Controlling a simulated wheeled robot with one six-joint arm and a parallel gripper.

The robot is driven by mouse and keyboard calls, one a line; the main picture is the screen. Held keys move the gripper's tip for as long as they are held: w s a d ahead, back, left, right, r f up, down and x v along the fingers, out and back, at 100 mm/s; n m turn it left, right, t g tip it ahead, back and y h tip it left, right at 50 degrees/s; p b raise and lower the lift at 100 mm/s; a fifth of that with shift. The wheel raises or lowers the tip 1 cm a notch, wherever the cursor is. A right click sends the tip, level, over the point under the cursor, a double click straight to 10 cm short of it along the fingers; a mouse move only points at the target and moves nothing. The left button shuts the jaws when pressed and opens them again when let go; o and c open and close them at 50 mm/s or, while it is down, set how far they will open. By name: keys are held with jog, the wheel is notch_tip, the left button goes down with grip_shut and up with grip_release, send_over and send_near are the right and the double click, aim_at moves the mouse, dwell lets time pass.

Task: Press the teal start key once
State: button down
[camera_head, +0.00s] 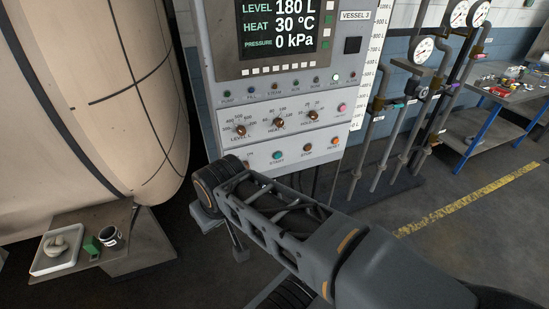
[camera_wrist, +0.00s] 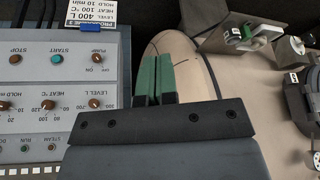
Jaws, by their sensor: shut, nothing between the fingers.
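The teal start key (camera_head: 277,155) is a small round button labelled START on the lower grey panel (camera_head: 262,160). It sits between the ON-labelled corner and the orange STOP key (camera_head: 307,148). In the wrist view, which shows the panel upside down, the start key (camera_wrist: 57,59) is left of my gripper (camera_wrist: 157,62). My gripper's two green fingers are together, with nothing held. They show over the pale tank, to the right of the panel and apart from the key.
The orange reset key (camera_head: 335,141) and a row of knobs (camera_head: 278,122) are near the start key. A pump switch (camera_wrist: 97,57) lies between it and my gripper in the wrist view. A card (camera_wrist: 92,12) hangs at the panel edge. The large tank (camera_head: 95,95) stands left.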

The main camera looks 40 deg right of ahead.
jog(key=w+d+f+m+t+h+b, duration=0.1)
jog(key=w+d+f+m+t+b, duration=0.1)
jog(key=w+d+f+b, duration=0.25)
jog(key=w+d+f+m+t+b, duration=0.1)
jog(key=w+d+f+t+b, duration=0.2)
jog(key=w+b, duration=0.35)
jog(key=m+t+h+b, duration=0.5)
jog(key=m+h+b, duration=0.2)
jog(key=h+b, duration=0.6)
send_near(278, 155)
jog(key=a+r+y+b, duration=0.1)
jog(key=a+r, duration=0.4)
jog(key=a, duration=0.2)
jog(key=s+d+f+m+g+h+b, duration=0.2)
jog(key=s+d+f+m+h+b, duration=0.1)
jog(key=d+h, duration=0.4)
jog(key=shift+s+d+f+m+g+h+b, duration=0.35)
jog(key=shift+s+d+m+b, duration=0.55)
jog(key=shift+b, duration=0.25)
jog(key=shift+w+a, duration=0.1)
jog(key=shift+a, duration=0.05)
jog(key=shift+w+d+p, duration=0.2)
jog(key=shift+w+d, duration=0.35)
jog(key=shift+w, duration=0.8)
jog(key=shift+w+d+p, duration=0.15)
jog(key=shift+w+d, duration=0.4)
jog(key=shift+w, duration=0.75)
jog(key=shift+w+d+p, duration=0.2)
jog(key=shift+w+d, duration=0.35)
jog(key=shift+w, duration=0.8)
